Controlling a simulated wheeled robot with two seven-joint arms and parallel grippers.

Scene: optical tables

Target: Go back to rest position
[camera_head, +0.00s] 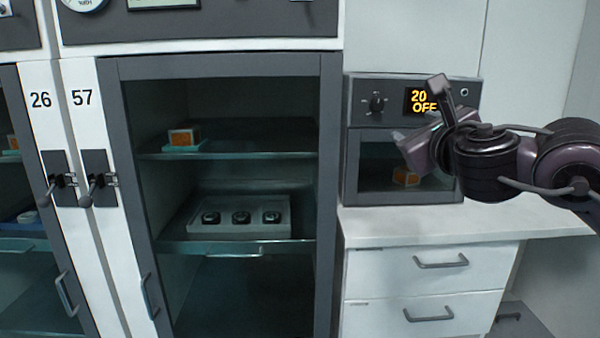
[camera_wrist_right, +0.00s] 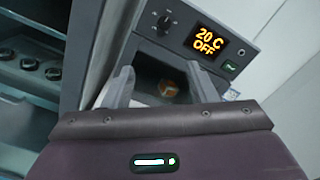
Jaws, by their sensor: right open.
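My right gripper (camera_head: 418,115) is raised in front of the small oven (camera_head: 362,108) at the right of the head view, its arm coming in from the right edge. In the right wrist view its two fingers (camera_wrist_right: 160,90) stand apart with nothing between them. The oven's display (camera_wrist_right: 211,41) reads 20 C and OFF. An orange block (camera_head: 404,177) shows behind the oven's dark window, and also in the wrist view (camera_wrist_right: 168,88). My left gripper is not in the head view.
A tall glass-fronted cabinet (camera_head: 328,190) stands left of the oven. Its shelves hold an orange box (camera_head: 183,136) and a grey tray (camera_head: 240,230) with three round dark items. The white counter (camera_head: 440,225) in front of the oven is clear, with drawers (camera_head: 430,272) below.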

